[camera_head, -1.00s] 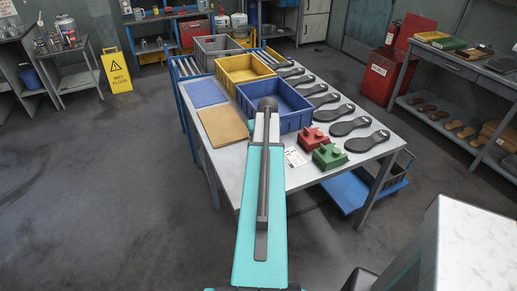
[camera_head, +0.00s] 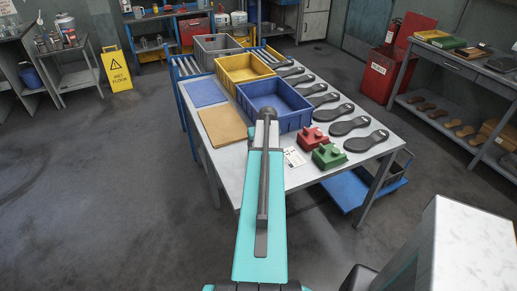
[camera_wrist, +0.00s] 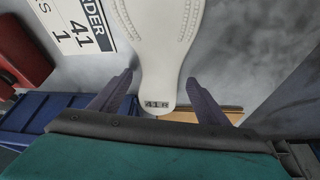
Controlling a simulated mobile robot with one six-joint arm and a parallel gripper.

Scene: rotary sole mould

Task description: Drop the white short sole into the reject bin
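A white sole (camera_wrist: 160,62) marked "41 R" at its heel shows in the wrist view, heel end toward my gripper; its far end is cut off by the frame's top. My gripper (camera_wrist: 159,78) has its two fingers apart, one on each side of the sole, with a narrow gap showing on both sides. I cannot tell how high the fingers are above the table. In the head view my own arm hides the sole and the gripper. The red reject bin (camera_head: 379,79), with its lid raised, stands on the floor beyond the table, at right.
A bench (camera_head: 455,66) stands at right.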

